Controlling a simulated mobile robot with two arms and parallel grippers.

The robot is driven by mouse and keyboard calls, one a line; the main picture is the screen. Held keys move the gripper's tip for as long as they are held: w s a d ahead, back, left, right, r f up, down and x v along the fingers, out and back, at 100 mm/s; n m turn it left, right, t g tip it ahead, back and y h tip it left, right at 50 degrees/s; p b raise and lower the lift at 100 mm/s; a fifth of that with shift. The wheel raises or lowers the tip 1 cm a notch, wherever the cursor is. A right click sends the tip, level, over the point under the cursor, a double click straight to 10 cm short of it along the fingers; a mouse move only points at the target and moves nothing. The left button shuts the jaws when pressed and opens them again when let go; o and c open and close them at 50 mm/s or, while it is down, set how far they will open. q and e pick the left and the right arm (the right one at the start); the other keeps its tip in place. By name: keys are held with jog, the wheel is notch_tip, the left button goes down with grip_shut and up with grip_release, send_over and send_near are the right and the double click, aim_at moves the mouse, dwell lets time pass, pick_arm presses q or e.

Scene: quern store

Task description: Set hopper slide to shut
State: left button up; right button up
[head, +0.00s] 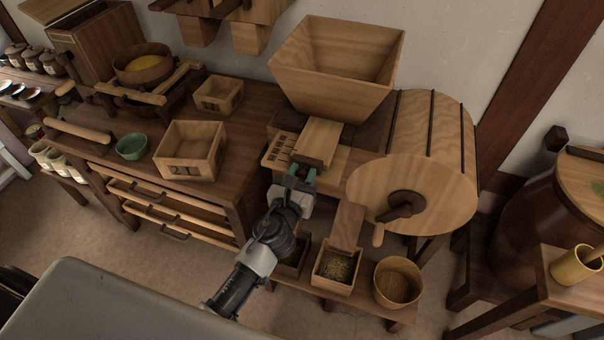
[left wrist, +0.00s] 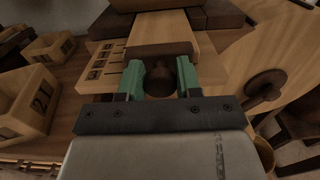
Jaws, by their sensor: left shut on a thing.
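The hopper (head: 335,70) is a wide wooden funnel box above the drum machine. The hopper slide (head: 319,140) is a pale wooden board coming out below it, beside a plate with dark marks (head: 279,150). In the left wrist view the slide (left wrist: 162,30) runs straight ahead, with a dark round knob (left wrist: 159,80) at its near end. My left gripper (head: 300,176) is at the slide's front end; its green fingers (left wrist: 160,78) are shut on the knob, one on each side. The slide's far end is hidden under the hopper. My right gripper is out of view.
A wooden drum (head: 425,165) with a dark crank (head: 402,207) stands right of the slide. An open wooden box (head: 190,150) and a green bowl (head: 132,147) sit to the left. Below are a grain box (head: 336,268) and a round tub (head: 398,282).

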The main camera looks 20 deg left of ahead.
pick_arm(q)
grip_shut()
jog(key=w, duration=0.5)
jog(key=shift+w, duration=0.2)
jog(key=shift+s+r, duration=0.1)
jog(key=shift+r, duration=0.05)
jog(key=o, duration=0.9)
grip_release()
jog(key=shift+o, duration=0.2)
jog(key=shift+s+d, duration=0.1)
jog(key=s, duration=1)
jog(key=shift+s+a+b, duration=0.25)
jog(key=shift+b, duration=0.1)
jog(key=shift+f, duration=0.2)
